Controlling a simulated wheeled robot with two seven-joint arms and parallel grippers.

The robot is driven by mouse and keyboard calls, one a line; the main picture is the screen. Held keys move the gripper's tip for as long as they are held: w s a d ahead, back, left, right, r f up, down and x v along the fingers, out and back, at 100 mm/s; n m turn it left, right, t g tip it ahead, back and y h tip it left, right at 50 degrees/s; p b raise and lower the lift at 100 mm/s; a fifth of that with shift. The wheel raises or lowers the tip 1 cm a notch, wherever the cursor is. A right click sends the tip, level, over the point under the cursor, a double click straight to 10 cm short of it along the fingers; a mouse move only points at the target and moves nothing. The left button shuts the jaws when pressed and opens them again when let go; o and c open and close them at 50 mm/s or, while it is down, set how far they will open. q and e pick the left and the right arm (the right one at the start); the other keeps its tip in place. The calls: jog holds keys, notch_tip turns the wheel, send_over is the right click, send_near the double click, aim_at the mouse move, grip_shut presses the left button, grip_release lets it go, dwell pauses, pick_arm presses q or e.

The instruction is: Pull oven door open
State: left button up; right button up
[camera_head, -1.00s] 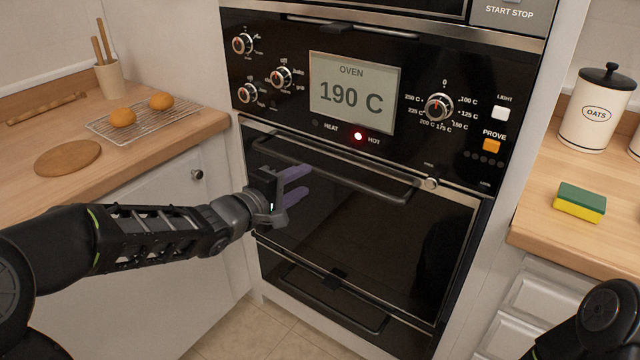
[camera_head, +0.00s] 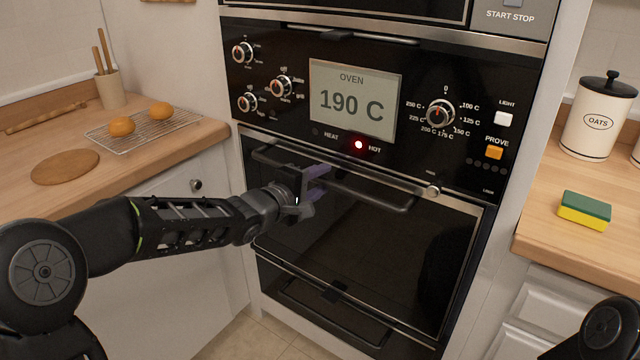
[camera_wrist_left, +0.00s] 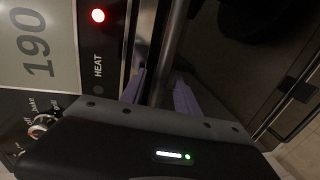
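The oven door (camera_head: 375,255) is dark glass and looks closed below the control panel. Its dark bar handle (camera_head: 378,197) runs across the top of the door. My left gripper (camera_head: 317,181) is at the left part of this handle, its purple fingers open. In the left wrist view the handle bar (camera_wrist_left: 173,45) passes between the two fingers of my left gripper (camera_wrist_left: 160,92), which still look spread around it. Whether a finger touches the bar is hard to tell. My right gripper is out of view; only part of my right arm shows at the lower right.
The control panel display (camera_head: 352,100) reads 190 C, with a red light lit below it. A lower handle (camera_head: 335,312) sits under the door. Counters flank the oven, with a cooling rack (camera_head: 145,130) left and a sponge (camera_head: 585,211) right. Floor shows below.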

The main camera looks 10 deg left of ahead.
pick_arm(q)
jog(key=shift+w, duration=0.15)
jog(key=shift+c, duration=0.3)
grip_shut()
dwell(1.1)
